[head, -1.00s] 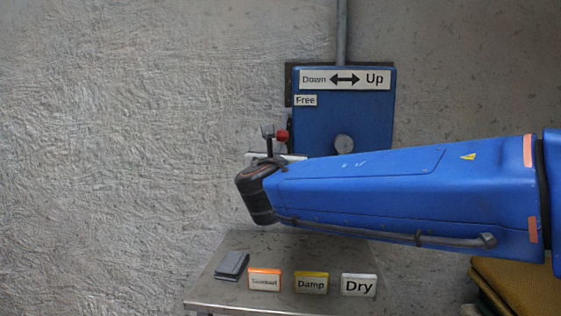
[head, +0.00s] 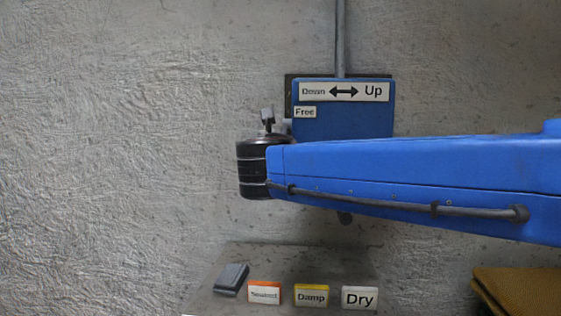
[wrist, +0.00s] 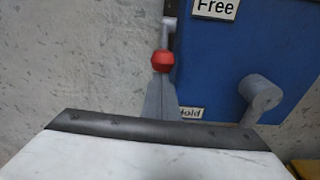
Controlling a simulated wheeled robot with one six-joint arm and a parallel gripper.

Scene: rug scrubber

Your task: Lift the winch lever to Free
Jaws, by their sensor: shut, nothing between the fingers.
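The winch is a blue box (head: 345,124) on the wall, with a "Down/Up" sign and a "Free" label (head: 305,112). In the wrist view the lever's red knob (wrist: 162,62) shows at the tip of my gripper (wrist: 160,80), with a grey stem above it. The knob is below the height of the "Free" label (wrist: 214,8) and above the "Hold" label (wrist: 191,113). My gripper (head: 267,115) is shut and empty, left of the box in the head view. I cannot tell whether it touches the knob. The knob is hidden in the head view.
A round grey handle (wrist: 260,95) sticks out of the box front. Below my arm is a grey table (head: 225,305) with a dark block (head: 231,279) and "Damp" (head: 311,295) and "Dry" (head: 360,298) signs. Open wall lies to the left.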

